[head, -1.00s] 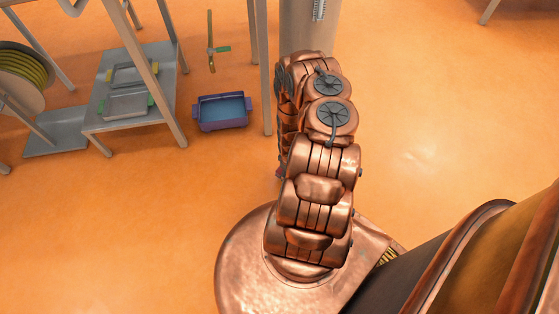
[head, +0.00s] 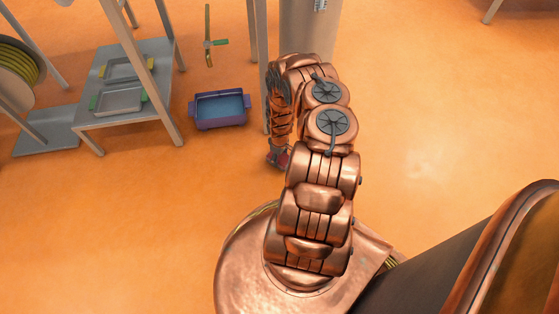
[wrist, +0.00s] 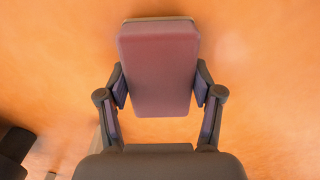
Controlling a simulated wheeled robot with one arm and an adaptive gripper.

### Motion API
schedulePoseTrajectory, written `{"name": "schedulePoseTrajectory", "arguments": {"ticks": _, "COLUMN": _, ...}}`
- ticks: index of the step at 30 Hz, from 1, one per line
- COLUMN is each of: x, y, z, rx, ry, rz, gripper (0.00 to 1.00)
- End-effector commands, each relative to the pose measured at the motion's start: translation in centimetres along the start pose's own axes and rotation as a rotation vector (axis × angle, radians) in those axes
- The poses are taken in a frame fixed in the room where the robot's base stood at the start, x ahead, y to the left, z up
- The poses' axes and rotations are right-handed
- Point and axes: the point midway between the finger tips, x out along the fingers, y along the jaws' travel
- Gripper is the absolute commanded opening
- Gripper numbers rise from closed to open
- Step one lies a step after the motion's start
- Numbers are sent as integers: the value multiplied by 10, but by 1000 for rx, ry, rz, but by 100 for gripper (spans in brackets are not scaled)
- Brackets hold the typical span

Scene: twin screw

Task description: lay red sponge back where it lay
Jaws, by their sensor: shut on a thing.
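The red sponge (wrist: 158,70) is a reddish block with a darker far edge, seen in the wrist view between the two fingers. My gripper (wrist: 160,88) is shut on it, one finger pad against each side. Orange floor shows around the sponge. In the head view my gripper (head: 278,158) hangs at the end of my arm, left of the lower arm links, with a small bit of the red sponge showing there. I cannot tell how far above the floor the sponge is.
A purple bin with a blue inside (head: 220,124) stands on the floor left of my gripper. A grey low table (head: 118,116) with two trays stands farther left. A cable reel (head: 15,75) is at the left edge. Open orange floor lies at the lower left and right.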

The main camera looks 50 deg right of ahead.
Motion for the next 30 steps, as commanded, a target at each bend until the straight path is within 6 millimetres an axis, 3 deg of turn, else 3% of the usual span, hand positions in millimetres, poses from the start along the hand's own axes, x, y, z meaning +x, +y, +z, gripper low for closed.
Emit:
{"name": "schedulePoseTrajectory", "arguments": {"ticks": 1, "x": 8, "y": 0, "z": 0, "rx": 1, "ry": 0, "rz": 0, "gripper": 38}}
{"name": "schedulePoseTrajectory", "arguments": {"ticks": 14, "x": 10, "y": 0, "z": 0, "rx": 0, "ry": 1, "rz": 0, "gripper": 38}}
{"name": "schedulePoseTrajectory", "arguments": {"ticks": 15, "x": 10, "y": 0, "z": 0, "rx": 1, "ry": 1, "rz": 0, "gripper": 69}}
{"name": "schedulePoseTrajectory", "arguments": {"ticks": 21, "x": 9, "y": 0, "z": 0, "rx": 0, "ry": 1, "rz": 0, "gripper": 89}}
{"name": "schedulePoseTrajectory", "arguments": {"ticks": 30, "x": 9, "y": 0, "z": 0, "rx": 0, "ry": 1, "rz": 0, "gripper": 91}}
